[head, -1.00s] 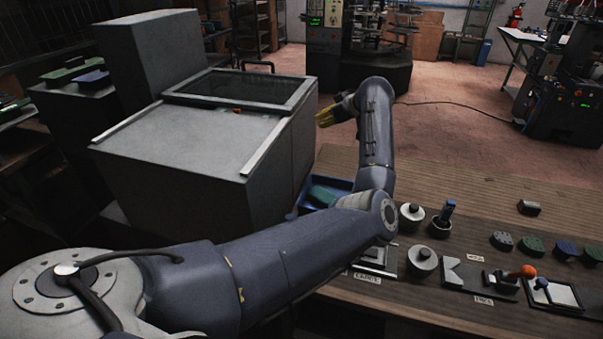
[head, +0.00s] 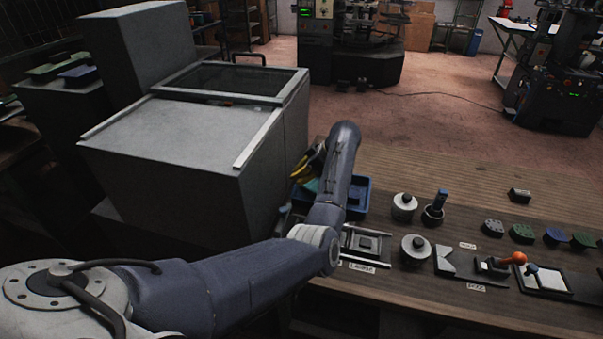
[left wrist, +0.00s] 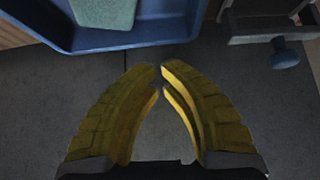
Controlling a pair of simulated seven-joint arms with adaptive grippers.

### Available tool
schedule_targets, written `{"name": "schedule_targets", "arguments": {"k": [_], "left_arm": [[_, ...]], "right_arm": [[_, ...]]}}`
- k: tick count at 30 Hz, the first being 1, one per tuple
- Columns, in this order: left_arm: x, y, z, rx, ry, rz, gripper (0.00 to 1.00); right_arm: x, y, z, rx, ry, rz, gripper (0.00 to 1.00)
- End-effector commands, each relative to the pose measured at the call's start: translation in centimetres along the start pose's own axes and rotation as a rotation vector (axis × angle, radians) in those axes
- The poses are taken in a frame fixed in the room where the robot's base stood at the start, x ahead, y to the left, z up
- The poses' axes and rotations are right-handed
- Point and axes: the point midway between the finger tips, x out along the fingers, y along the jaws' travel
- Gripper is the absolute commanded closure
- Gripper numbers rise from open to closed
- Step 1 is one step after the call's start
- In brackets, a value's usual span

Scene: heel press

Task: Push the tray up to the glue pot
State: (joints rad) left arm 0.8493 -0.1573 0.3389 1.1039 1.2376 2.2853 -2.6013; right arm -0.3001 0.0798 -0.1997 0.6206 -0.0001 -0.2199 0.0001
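The blue tray (head: 358,198) lies at the left end of the wooden bench, beside the grey machine and partly hidden behind my left arm. Its rim shows at the top left of the left wrist view (left wrist: 140,37), with a pale green piece (left wrist: 103,12) inside. A small pot with a blue-handled tool (head: 433,213), perhaps the glue pot, stands to the tray's right. My left gripper (head: 303,165) is at the tray's left side. In the left wrist view its yellow fingers (left wrist: 160,75) are closed tip to tip, empty, just short of the tray wall. My right gripper is out of view.
A large grey machine (head: 170,135) stands close on the left. Two round metal pots (head: 404,205) (head: 414,248) and a metal fixture (head: 368,243) are right of my arm. A blue knob (left wrist: 285,55) shows near the tray. Lever fixtures and coloured pieces lie farther right.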

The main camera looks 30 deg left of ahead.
Motion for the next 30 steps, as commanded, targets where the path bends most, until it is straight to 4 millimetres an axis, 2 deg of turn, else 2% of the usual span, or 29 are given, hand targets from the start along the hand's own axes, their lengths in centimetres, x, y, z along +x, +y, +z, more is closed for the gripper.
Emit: {"name": "schedule_targets", "arguments": {"k": [1,6,12,19,30], "left_arm": [[1.0,-0.1,-0.1,0.001,0.004,-0.002,1.00],[3.2,0.0,-0.1,0.001,0.003,-0.001,1.00],[4.9,0.0,0.0,0.002,0.002,0.000,1.00],[5.6,0.0,0.0,0.001,0.000,0.000,1.00],[5.4,0.0,0.2,0.002,-0.001,0.001,1.00]], "right_arm": [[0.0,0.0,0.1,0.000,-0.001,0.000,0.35],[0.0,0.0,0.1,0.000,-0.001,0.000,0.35],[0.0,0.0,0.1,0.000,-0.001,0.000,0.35],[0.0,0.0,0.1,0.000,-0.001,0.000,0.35],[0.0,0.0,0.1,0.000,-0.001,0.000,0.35]]}}
